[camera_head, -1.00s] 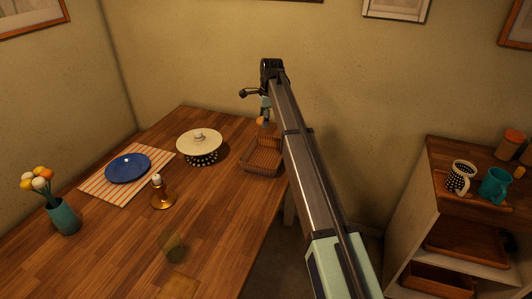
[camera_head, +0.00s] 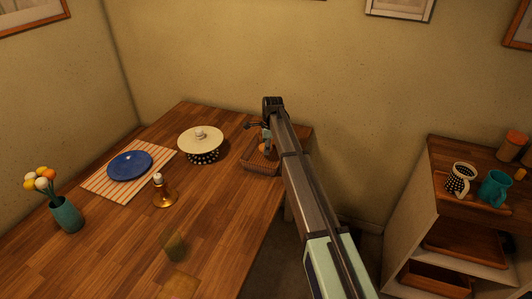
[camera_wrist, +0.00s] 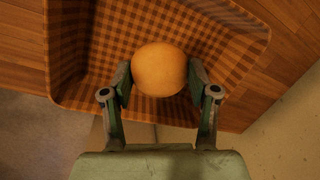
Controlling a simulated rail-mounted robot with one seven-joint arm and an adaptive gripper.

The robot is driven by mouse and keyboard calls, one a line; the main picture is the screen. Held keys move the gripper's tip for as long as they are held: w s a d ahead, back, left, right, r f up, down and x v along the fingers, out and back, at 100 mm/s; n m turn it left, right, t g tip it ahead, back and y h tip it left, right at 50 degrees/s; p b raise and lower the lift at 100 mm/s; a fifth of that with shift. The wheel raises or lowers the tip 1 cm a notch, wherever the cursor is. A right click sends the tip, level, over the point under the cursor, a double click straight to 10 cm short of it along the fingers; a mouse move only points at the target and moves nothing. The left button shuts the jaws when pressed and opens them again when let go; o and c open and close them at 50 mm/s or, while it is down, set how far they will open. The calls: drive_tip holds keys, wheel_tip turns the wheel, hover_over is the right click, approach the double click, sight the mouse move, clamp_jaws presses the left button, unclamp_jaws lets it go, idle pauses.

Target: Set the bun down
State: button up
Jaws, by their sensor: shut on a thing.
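The bun (camera_wrist: 160,70) is round and golden-orange in the wrist view. My gripper (camera_wrist: 160,78) is shut on it, one finger at each side. Below the bun is a checked brown basket (camera_wrist: 80,45); the bun appears over its near part, and I cannot tell whether it touches the bottom. In the head view the basket (camera_head: 258,166) sits at the table's right edge, partly hidden by my arm. The bun (camera_head: 266,134) shows there as a small orange patch beside my arm, mostly hidden.
A shelf unit (camera_head: 405,205) with mugs stands at right.

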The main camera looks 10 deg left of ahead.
sight(266, 159)
drive_tip(key=shift+f+p, duration=0.45)
drive_tip(key=shift+f, duration=1.95)
drive_tip(key=o, duration=1.1)
drive_tip(key=shift+f, duration=0.1)
drive_tip(key=shift+o, duration=0.2)
drive_tip(key=r, duration=0.4)
drive_tip(key=s+d+r+b, duration=0.1)
drive_tip(key=r, duration=0.3)
drive_tip(key=r+b, duration=0.1)
drive_tip(key=r, duration=0.3)
drive_tip(key=shift+s+d, duration=0.25)
drive_tip(key=shift+s, duration=0.05)
